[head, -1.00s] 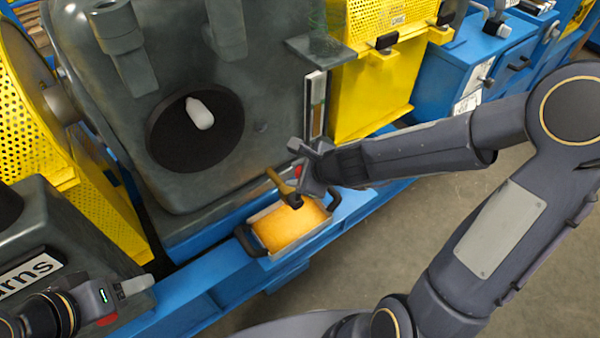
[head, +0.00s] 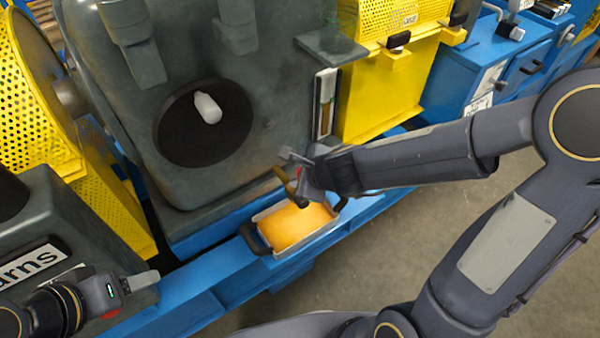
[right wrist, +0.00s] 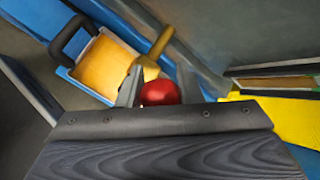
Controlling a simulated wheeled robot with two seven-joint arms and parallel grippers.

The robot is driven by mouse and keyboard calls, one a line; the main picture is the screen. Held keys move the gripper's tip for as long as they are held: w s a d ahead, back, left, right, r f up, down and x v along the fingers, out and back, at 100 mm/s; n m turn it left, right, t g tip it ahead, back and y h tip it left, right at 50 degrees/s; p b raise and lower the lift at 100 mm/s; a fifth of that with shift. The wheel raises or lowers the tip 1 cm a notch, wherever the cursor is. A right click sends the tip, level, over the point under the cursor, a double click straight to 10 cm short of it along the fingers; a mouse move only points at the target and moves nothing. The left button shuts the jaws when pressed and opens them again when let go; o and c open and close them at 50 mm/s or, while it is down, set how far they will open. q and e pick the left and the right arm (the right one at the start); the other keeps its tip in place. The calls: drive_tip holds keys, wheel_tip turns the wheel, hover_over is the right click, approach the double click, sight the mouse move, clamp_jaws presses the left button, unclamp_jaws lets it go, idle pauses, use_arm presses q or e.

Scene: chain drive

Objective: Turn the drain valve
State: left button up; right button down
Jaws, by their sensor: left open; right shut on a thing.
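The drain valve has a red handle knob (right wrist: 160,92) and a brass spout (right wrist: 155,55), with the brass part (head: 286,181) also in the head view. It sits low on the front of the grey gearbox housing (head: 270,95). My right gripper (head: 300,172) is shut on the red handle, and its fingers stand on either side of the knob in the right wrist view. The valve body is partly hidden by the gripper. A tray of amber oil (head: 293,226) sits below the valve. My left gripper (head: 138,283) is open and empty at the lower left, well apart from the valve.
A white bottle-shaped object (head: 207,108) shows in the dark round opening of the housing. A sight gauge (head: 325,103) is on the housing's right. Yellow guards (head: 380,95) stand behind, and a blue base beam (head: 190,290) runs along the front. The floor at right is clear.

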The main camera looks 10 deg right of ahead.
drive_tip(key=shift+s+f, duration=0.15)
drive_tip(key=shift+f, duration=0.05)
drive_tip(key=c, duration=1)
unclamp_jaws()
drive_tip(key=shift+r, duration=0.1)
drive_tip(key=shift+r, duration=0.3)
drive_tip(key=p+v, duration=0.5)
drive_tip(key=v, duration=0.2)
drive_tip(key=shift+s+d, duration=0.1)
drive_tip(key=shift+s, duration=0.1)
